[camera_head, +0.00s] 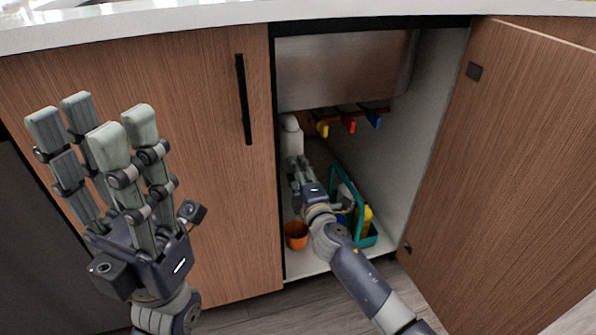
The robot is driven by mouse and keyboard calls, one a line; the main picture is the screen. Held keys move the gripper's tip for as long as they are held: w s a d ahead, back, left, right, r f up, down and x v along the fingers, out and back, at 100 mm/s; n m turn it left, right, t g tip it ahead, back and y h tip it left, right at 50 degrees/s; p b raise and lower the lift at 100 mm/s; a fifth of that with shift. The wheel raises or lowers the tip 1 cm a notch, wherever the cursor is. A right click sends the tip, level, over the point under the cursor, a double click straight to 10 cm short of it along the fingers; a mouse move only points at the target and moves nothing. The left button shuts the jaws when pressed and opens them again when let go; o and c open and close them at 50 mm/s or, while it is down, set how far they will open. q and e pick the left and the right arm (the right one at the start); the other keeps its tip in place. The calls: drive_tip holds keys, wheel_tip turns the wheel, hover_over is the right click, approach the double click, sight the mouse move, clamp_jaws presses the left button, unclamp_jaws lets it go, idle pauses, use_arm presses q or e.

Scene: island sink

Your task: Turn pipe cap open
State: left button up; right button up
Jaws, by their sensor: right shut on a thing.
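A white pipe (291,138) stands at the back left inside the open cabinet under the sink. My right arm reaches in from the lower right. My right gripper (299,166) is at the lower part of the pipe and shut on the pipe cap, which my fingers mostly hide. My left gripper (92,124) is raised in front of the closed left door, fingers pointing up, open and empty.
An orange cup (296,236) stands on the cabinet floor below my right gripper. A teal caddy (370,239) with bottles is to the right. Yellow, red and blue valve handles (349,125) hang above. The right door (500,170) stands open; the left door (205,190) is closed.

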drive_tip(key=shift+f+n, duration=0.1)
drive_tip(key=shift+n, duration=0.2)
idle(0.4)
drive_tip(key=o, duration=0.9)
drive_tip(key=shift+o, duration=0.2)
drive_tip(key=v, duration=1.2)
